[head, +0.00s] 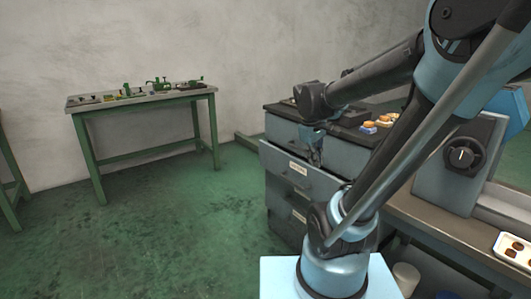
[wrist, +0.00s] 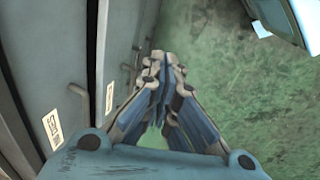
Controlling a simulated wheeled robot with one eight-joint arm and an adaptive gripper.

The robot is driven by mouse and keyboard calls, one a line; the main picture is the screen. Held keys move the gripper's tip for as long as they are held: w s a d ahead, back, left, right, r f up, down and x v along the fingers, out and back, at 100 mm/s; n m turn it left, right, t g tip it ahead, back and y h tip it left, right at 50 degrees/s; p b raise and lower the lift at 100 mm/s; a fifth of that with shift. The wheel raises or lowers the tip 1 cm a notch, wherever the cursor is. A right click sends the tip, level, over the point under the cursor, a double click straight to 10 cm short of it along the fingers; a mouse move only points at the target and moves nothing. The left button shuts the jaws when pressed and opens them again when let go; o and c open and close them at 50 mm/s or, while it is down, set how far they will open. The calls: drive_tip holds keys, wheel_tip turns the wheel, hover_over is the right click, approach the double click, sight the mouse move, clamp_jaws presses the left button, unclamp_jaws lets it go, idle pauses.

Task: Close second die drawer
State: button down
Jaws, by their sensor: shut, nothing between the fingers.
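The grey die cabinet (head: 284,209) stands right of centre in the head view, with stacked drawers. The second drawer (head: 287,168), with a white label and a handle, appears to stand out a little from the front above it; how far is hard to tell. My gripper (head: 315,156) points down at the cabinet's front, by the top of this drawer, partly hidden by my arm. In the wrist view my gripper (wrist: 164,75) is shut and empty, beside labelled drawer fronts and a handle (wrist: 139,68) on the left. Contact cannot be told.
Small parts and a blue-based item (head: 368,128) lie on the cabinet top. A grey machine (head: 478,190) on a bench stands at the right. A green-legged table (head: 150,99) with tools is by the back wall. The green floor (head: 170,220) left of the cabinet is clear.

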drive_tip(key=w+a+r+n+h, duration=0.1)
drive_tip(key=w+a+n, duration=0.15)
drive_tip(key=w, duration=0.35)
drive_tip(key=w+a+r+n+h, duration=0.1)
drive_tip(key=w+a+n, duration=0.15)
drive_tip(key=w, duration=0.35)
drive_tip(key=n+t+h, duration=0.3)
drive_tip(key=n, duration=0.9)
approach(273, 146)
drive_tip(key=s+a, duration=0.5)
drive_tip(key=a, duration=0.2)
drive_tip(key=shift+n, duration=0.3)
drive_tip(key=shift+w+d+r+x, duration=0.2)
drive_tip(key=shift+r+x, duration=0.05)
drive_tip(key=shift+x, duration=1.9)
drive_tip(key=shift+w+d+r+x, duration=0.15)
drive_tip(key=shift+w+r+x, duration=0.1)
drive_tip(key=shift+x, duration=1.9)
drive_tip(key=shift+w+d+r+x, duration=0.15)
drive_tip(key=shift+d+r+x, duration=0.1)
drive_tip(key=shift+x, duration=1.9)
drive_tip(key=shift+w+d, duration=0.75)
drive_tip(key=shift+d, duration=0.3)
drive_tip(key=shift+w+d, duration=0.8)
drive_tip(key=shift+d, duration=0.3)
